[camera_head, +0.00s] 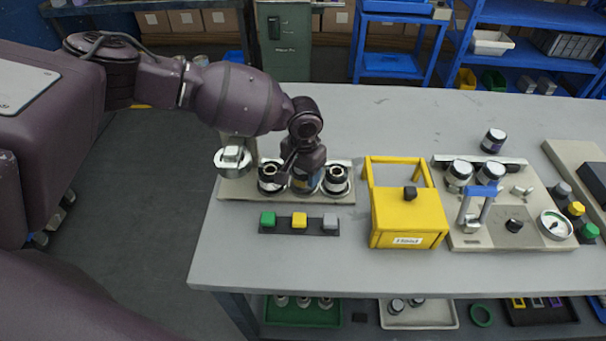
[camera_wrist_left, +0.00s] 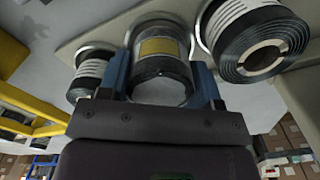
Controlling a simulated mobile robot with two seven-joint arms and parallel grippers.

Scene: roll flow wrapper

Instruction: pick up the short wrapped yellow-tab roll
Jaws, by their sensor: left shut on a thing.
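The roll with the yellow tab (camera_wrist_left: 158,48) stands between the two blue fingers of my left gripper (camera_wrist_left: 163,88) in the left wrist view. It looks wrapped in clear film. The fingers are shut on its sides. In the head view my left gripper (camera_head: 306,182) reaches down over the middle of the cream rack (camera_head: 232,190), and the hand hides most of the held roll. A dark roll (camera_head: 271,178) stands to its left and another (camera_head: 336,180) to its right. In the left wrist view these neighbours (camera_wrist_left: 250,42) and (camera_wrist_left: 88,76) sit close on either side. My right gripper is not in view.
A strip with green, yellow and grey blocks (camera_head: 316,232) lies in front of the rack. A yellow box with a raised frame (camera_head: 408,218) stands to the right. Beyond it is a station with rolls and a blue handle (camera_head: 475,205). The back of the table (camera_head: 390,125) is clear.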

